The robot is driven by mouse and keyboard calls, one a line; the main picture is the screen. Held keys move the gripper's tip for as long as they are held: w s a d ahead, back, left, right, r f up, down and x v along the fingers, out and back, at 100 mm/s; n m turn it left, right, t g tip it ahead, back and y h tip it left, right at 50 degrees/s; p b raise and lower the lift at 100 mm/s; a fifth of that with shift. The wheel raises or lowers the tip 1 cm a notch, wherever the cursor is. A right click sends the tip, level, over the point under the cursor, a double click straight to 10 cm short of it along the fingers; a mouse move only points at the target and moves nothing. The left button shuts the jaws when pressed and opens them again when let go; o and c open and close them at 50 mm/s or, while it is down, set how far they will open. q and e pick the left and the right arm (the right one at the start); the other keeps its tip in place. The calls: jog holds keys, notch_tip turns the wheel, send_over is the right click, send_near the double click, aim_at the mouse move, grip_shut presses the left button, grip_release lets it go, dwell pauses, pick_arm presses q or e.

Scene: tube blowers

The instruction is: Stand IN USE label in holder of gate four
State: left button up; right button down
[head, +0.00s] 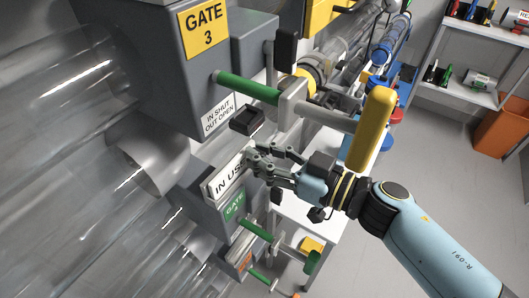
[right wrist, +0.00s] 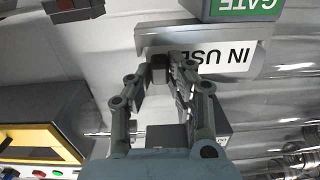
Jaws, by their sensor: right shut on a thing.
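The white IN USE label (head: 227,178) is at the gate four box, just above the green GATE sign (head: 235,206). In the right wrist view the label (right wrist: 225,57) appears upside down, beside the green sign (right wrist: 243,8). My right gripper (head: 250,158) is shut on the label's edge, and its fingertips (right wrist: 172,62) cover part of it. The grey holder (right wrist: 142,38) runs along the label's edge by the sign. I cannot tell whether the label is seated in it or only against it. My left gripper is not in view.
The gate three box with its yellow sign (head: 203,27) is above. Another green handle (head: 242,242) is below. Clear tubes fill the left side.

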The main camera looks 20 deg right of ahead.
jog(key=shift+f, duration=0.25)
dwell(0.4)
jog(key=c, duration=1.2)
grip_release()
jog(key=shift+o, duration=0.2)
jog(key=v, duration=1.2)
